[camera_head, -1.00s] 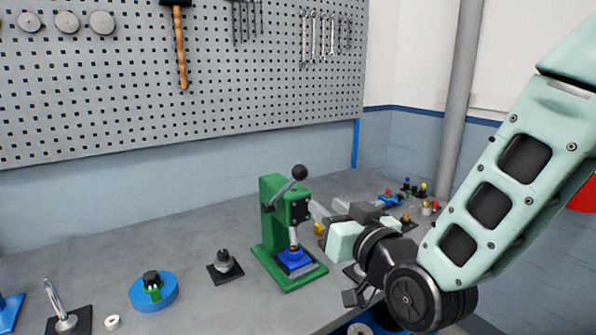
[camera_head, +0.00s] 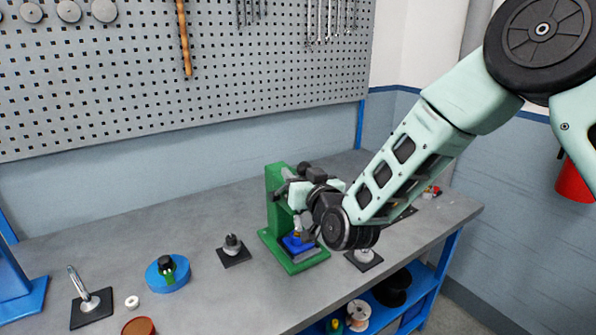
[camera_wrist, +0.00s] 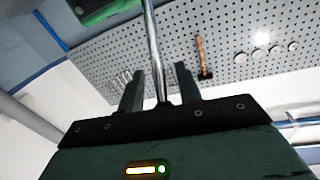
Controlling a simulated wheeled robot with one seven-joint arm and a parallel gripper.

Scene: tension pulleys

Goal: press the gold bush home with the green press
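The green press (camera_head: 273,205) stands on the bench. A blue block (camera_head: 298,243) sits on its base, and a small gold piece (camera_head: 297,235), likely the gold bush, shows on top under the ram. My gripper (camera_head: 298,187) is at the upper front of the press, by its lever. In the wrist view a shiny steel rod (camera_wrist: 155,45), likely the press lever, runs between the two fingers of my gripper (camera_wrist: 160,82), with gaps on both sides. A green part of the press (camera_wrist: 100,10) shows at the top. My wrist hides much of the press head.
A black-based grey part (camera_head: 233,248) and a blue round fixture (camera_head: 167,275) stand left of the press. Another black-based part (camera_head: 363,257) stands close at its right, under my arm. A pegboard (camera_head: 120,80) rises behind. Bare bench lies in front.

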